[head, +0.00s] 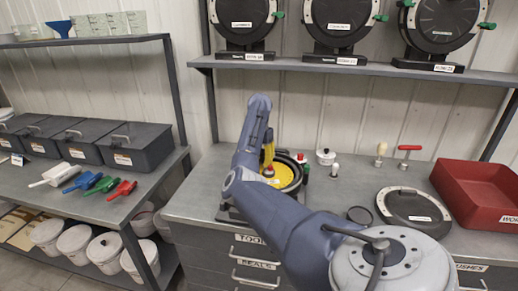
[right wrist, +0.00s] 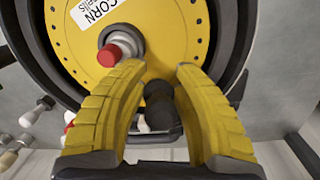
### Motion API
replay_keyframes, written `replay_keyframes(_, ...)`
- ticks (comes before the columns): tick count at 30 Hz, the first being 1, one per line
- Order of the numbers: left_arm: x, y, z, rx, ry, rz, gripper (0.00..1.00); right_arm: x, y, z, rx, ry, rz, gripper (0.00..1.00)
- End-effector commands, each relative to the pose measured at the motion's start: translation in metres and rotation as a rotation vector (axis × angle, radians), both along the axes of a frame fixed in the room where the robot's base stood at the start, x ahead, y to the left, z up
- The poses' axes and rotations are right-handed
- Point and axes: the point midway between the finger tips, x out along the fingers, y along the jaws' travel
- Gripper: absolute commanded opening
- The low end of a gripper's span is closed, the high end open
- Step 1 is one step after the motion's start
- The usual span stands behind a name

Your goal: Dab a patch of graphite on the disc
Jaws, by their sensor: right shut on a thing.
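The yellow disc (head: 286,178) sits in a black round housing on the bench. In the right wrist view the disc (right wrist: 75,45) carries a "CORN" label and a ring of small holes, with a red-tipped hub (right wrist: 112,54) at its centre. My right gripper (head: 268,158) is over the disc, close beside the hub. No graphite patch can be made out. My left gripper is not in view.
A black lidded unit (head: 413,206) and a red bin (head: 480,190) are on the bench to the right. Small handled tools (head: 408,152) stand behind. More round housings (head: 339,22) sit on the shelf above. Coloured scoops (head: 88,181) lie on the left shelf.

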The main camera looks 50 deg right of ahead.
Motion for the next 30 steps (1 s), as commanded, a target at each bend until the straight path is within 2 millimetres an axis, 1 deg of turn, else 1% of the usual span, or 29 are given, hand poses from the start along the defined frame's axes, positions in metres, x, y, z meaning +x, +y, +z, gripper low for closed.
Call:
replay_keyframes(9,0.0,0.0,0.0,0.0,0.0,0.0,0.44,-0.017,-0.017,-0.002,-0.001,0.003,-0.002,0.01)
replay_keyframes(19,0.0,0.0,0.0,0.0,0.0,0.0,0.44,-0.024,-0.024,-0.002,-0.001,0.003,-0.001,0.01)
replay_keyframes(30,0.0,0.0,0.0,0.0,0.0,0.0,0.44,-0.041,-0.041,0.0,0.0,0.002,-0.001,0.01)
